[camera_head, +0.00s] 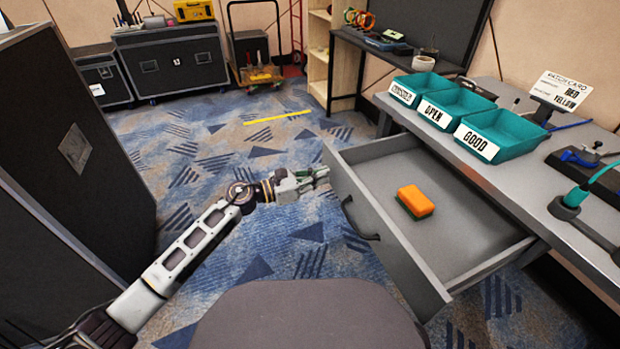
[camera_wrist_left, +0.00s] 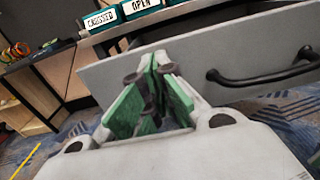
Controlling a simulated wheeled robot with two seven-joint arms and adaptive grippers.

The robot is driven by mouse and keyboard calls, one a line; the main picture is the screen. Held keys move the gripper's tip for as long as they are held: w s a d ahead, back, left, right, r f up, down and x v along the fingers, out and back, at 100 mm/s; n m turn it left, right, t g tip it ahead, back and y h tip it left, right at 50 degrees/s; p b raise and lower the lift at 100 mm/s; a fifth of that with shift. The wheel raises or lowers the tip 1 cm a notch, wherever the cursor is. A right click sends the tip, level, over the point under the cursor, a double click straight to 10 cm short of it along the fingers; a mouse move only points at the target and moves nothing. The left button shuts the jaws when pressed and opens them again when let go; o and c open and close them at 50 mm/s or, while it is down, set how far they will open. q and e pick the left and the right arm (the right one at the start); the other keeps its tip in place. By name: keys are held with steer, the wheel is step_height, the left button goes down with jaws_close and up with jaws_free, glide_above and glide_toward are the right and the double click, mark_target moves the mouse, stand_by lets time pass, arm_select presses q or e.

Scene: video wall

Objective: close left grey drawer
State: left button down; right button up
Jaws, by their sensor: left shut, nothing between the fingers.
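The grey drawer (camera_head: 390,232) under the right-hand desk is pulled well open, with an orange and green sponge (camera_head: 415,201) lying inside it. Its front panel has a dark handle (camera_head: 359,220), which also shows at the right in the left wrist view (camera_wrist_left: 262,72). My left gripper (camera_head: 322,174) is at the far upper end of the drawer front, outside the drawer. In the left wrist view its green-padded fingers (camera_wrist_left: 150,92) are shut and empty, pointing at the front panel (camera_wrist_left: 200,55). I cannot tell whether they touch it. My right gripper is not in view.
The grey desk (camera_head: 545,190) carries teal bins labelled CROSSED (camera_head: 420,88), OPEN (camera_head: 455,106) and GOOD (camera_head: 500,133). A dark chair back (camera_head: 305,315) stands in front. A large black case (camera_head: 75,150) is at left.

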mark_target(341, 171)
arm_select(q)
steer(key=shift+x, duration=1.75)
steer(key=shift+d, duration=0.15)
